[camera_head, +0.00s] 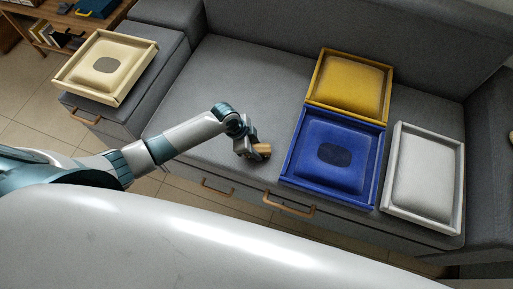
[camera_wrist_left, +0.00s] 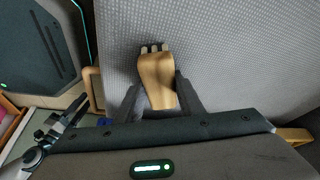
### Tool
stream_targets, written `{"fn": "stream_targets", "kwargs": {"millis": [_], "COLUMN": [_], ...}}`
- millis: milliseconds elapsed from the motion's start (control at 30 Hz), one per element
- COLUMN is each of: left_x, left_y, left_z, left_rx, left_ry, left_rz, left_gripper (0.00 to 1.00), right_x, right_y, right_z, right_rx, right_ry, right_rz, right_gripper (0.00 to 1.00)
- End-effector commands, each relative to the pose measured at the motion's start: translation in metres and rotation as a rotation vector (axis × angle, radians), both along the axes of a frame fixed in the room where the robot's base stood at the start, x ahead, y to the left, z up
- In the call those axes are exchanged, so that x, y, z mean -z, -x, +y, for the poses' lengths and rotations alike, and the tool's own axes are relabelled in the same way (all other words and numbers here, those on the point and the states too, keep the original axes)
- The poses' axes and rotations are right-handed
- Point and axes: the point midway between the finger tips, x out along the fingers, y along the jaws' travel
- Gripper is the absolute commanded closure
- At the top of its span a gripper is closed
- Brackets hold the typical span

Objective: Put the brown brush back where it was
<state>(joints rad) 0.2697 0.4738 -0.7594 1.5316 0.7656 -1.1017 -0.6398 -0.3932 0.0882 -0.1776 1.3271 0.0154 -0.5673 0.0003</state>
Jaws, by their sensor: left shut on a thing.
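The brown brush (camera_wrist_left: 157,78) has a tan wooden body and short pale-and-dark bristle tufts at its far end. My left gripper (camera_wrist_left: 155,98) is shut on its body, one finger on each side. In the head view the brush (camera_head: 262,150) and the left gripper (camera_head: 250,150) are over the front part of the grey seat, left of the blue tray (camera_head: 330,196). I cannot tell whether the brush touches the seat. What looks like my right gripper (camera_wrist_left: 70,118) shows small at the lower left of the wrist view; its jaws are unclear.
The blue tray holds a cushion with a dark patch. A yellow tray (camera_head: 315,97) stands behind it and a white tray (camera_head: 459,190) to its right. A cream tray (camera_head: 128,82) with a dark-patched cushion sits far left. The seat's middle (camera_head: 270,85) is clear. Drawer handles (camera_head: 289,207) line the front.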

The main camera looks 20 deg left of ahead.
Motion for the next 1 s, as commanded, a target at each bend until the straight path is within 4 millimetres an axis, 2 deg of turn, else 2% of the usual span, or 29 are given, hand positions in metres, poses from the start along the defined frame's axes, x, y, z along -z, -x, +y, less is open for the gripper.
{"fn": "stream_targets", "kwargs": {"millis": [100,133,200,667,867,1000], "left_x": [0.003,0.003,0.002,-0.004,-0.025,-0.047], "left_y": [0.000,0.000,0.000,0.000,0.003,0.006], "left_z": [0.000,0.000,0.000,0.001,0.010,0.019], "left_rx": [0.000,0.000,0.000,0.000,0.000,0.001], "left_ry": [0.000,0.000,0.000,0.000,-0.001,-0.001], "left_rz": [0.000,0.000,0.000,-0.001,-0.002,-0.002], "left_gripper": [0.90,0.59,0.47,0.47,0.47,0.47], "right_x": [0.002,0.001,-0.001,-0.001,0.000,-0.002], "right_y": [0.001,0.001,0.000,0.000,0.002,0.000], "right_z": [-0.001,-0.001,-0.001,-0.001,0.000,0.002], "right_rx": [0.000,0.000,0.000,0.000,-0.001,-0.003], "right_ry": [0.001,0.001,0.002,0.001,-0.001,-0.004], "right_rz": [0.007,0.008,0.005,-0.002,-0.007,-0.016], "right_gripper": [0.69,0.69,0.69,0.69,0.69,0.69]}}
